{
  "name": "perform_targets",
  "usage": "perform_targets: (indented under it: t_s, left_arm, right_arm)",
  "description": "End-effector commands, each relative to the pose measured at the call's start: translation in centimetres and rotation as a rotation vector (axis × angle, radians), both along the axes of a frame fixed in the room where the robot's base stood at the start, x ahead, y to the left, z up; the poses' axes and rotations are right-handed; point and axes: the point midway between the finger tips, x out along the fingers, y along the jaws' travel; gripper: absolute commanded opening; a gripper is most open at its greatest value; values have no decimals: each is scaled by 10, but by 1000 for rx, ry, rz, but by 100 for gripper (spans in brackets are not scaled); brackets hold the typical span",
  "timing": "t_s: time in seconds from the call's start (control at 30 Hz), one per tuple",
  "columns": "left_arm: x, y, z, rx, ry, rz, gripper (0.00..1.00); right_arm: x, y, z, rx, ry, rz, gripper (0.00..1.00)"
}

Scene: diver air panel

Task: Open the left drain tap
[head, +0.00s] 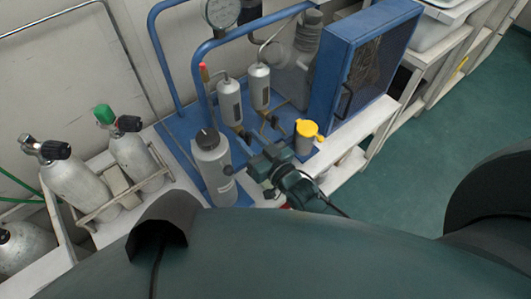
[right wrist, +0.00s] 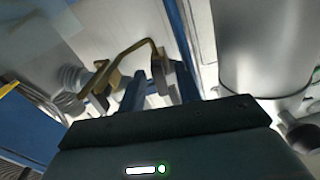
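Two grey filter cylinders stand on the blue-framed panel in the head view, a left one (head: 229,101) and a right one (head: 259,86). Small brass fittings (head: 243,134) show below the left one, too small to read as open or shut. My right gripper (head: 258,163) is just in front of them. In the right wrist view its two dark blue fingers (right wrist: 160,92) are apart, close to a brass tap with a bent rod (right wrist: 125,50). A grey block shows between the fingertips; contact cannot be told. My left gripper is not in view.
A larger grey cylinder with a black cap (head: 212,165) stands close left of my right gripper. A yellow-capped canister (head: 305,136) stands to the right, before a blue box (head: 365,60). Diving cylinders (head: 75,180) stand at left. Green floor (head: 440,140) is clear.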

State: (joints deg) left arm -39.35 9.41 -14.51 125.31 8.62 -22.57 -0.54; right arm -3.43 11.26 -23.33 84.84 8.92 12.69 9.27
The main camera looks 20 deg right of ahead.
Motion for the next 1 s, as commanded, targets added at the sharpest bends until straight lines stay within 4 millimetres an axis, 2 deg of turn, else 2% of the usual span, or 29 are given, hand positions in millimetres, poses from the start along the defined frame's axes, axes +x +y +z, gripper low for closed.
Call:
perform_targets:
  t_s: [0.3, 0.5, 0.7, 1.0]
  left_arm:
    - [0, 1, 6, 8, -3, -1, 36]
    - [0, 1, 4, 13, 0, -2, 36]
    - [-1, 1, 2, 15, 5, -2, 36]
    - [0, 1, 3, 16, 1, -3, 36]
  right_arm:
    - [-64, -26, 0, -1, 4, 1, 33]
    - [-97, -40, 0, -2, 3, 0, 33]
    - [-111, -45, 0, -1, 1, 0, 33]
    - [-112, -46, 0, -1, 0, 0, 33]
